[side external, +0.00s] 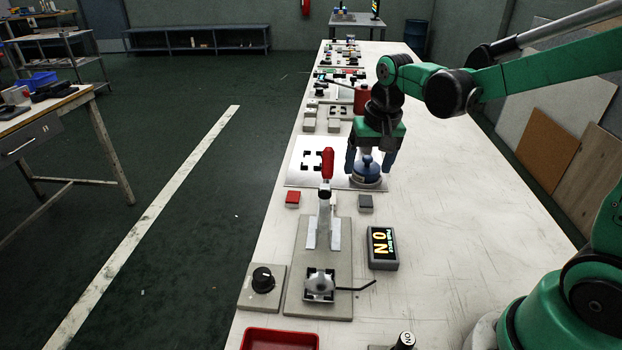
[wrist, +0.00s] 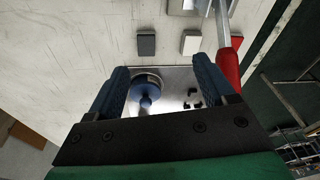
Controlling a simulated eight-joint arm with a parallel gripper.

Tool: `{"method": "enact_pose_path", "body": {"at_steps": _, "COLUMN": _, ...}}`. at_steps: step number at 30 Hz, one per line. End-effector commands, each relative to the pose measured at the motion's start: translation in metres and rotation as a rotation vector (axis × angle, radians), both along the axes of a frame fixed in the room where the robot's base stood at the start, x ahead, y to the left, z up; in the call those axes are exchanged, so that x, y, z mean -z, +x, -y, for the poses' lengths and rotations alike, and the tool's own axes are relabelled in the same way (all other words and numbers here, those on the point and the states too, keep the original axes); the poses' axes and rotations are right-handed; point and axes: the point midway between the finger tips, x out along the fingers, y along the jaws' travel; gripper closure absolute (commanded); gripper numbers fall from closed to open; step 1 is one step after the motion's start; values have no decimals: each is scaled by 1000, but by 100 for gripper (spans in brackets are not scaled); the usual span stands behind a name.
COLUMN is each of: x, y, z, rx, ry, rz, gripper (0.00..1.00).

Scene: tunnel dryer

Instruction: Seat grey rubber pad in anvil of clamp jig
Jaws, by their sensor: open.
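The grey rubber pad (side external: 365,202) lies flat on the white bench, right of the clamp jig; it also shows in the wrist view (wrist: 146,43). The clamp jig (side external: 340,262) has a grey base and an upright red handle (side external: 327,164). At its near end, a silvery pressing part with dark corners (side external: 320,285) sits over what looks like the anvil, mostly hiding it. My gripper (side external: 370,163) is open, pointing down beyond the grey pad. A blue-knobbed round piece (wrist: 150,90) is between its fingers, nearer the left one in the wrist view; contact is unclear.
A red pad (side external: 293,198) lies left of the handle. A shiny plate with black corner brackets (side external: 306,158) lies under the gripper area. A lit display (side external: 382,247), a black dial (side external: 263,279) and a red tray (side external: 279,340) surround the jig. The bench's right side is clear.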

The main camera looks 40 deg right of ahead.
Motion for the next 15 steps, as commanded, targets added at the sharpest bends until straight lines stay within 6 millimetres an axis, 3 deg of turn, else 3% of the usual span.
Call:
{"method": "enact_pose_path", "body": {"at_steps": 6, "x": 36, "y": 17, "z": 26, "rx": 174, "ry": 43, "rz": -130, "gripper": 24}}
{"method": "enact_pose_path", "body": {"at_steps": 15, "x": 63, "y": 20, "z": 34, "rx": 227, "ry": 55, "rz": -173, "gripper": 24}}
